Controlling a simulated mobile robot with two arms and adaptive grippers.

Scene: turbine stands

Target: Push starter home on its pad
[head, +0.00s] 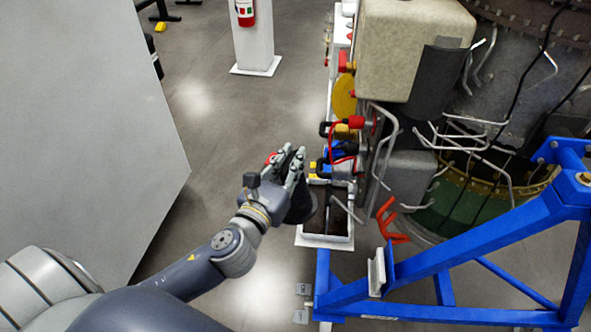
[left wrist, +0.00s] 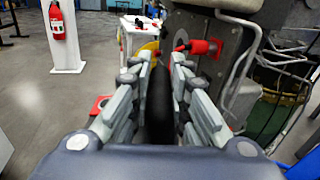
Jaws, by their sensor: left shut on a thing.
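My left gripper (head: 290,168) is shut on a dark cylindrical body, which looks like the starter (head: 301,207). In the left wrist view the black starter (left wrist: 159,110) lies between the two grey fingers of the gripper (left wrist: 163,75). The starter is just left of the engine's accessory side, with red, yellow and blue fittings (head: 345,150) close by. The pad cannot be clearly made out. A grey plate (left wrist: 212,72) with a red-capped fitting (left wrist: 203,47) stands ahead and right of the fingers. Whether the starter touches the engine cannot be told. My right gripper is not in view.
A blue stand (head: 440,275) carries the engine at the right. A white-framed tray (head: 327,241) lies below the starter. A grey panel (head: 90,130) fills the left. A white post with a fire extinguisher (head: 245,12) stands behind. Open floor lies between panel and engine.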

